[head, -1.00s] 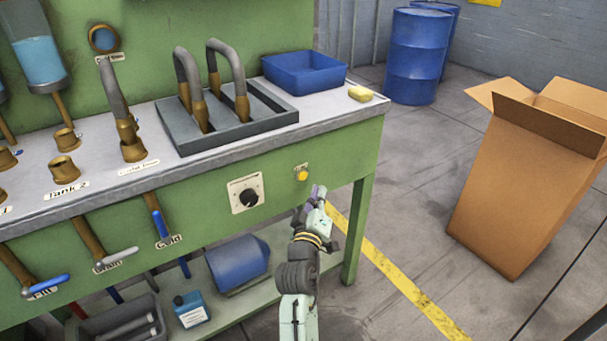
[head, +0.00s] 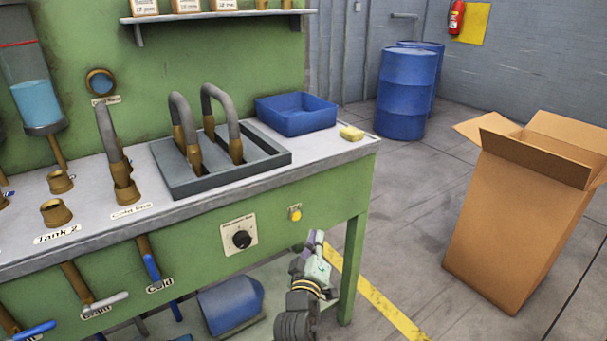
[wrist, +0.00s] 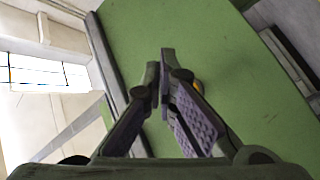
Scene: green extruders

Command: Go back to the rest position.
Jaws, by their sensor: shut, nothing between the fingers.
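My gripper (head: 316,241) is in front of the green workbench (head: 330,215), at its right end, below the yellow button (head: 295,213). In the wrist view my gripper (wrist: 166,58) has its two fingers together at the tips, shut and empty, with the bench's green front panel (wrist: 215,50) behind them. Most of the button is hidden behind a finger in the wrist view, with only a bit of yellow showing. My gripper appears apart from the panel, though the exact gap is hard to tell.
A black dial (head: 241,239) is left of the button. Blue barrels (head: 406,95) stand behind.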

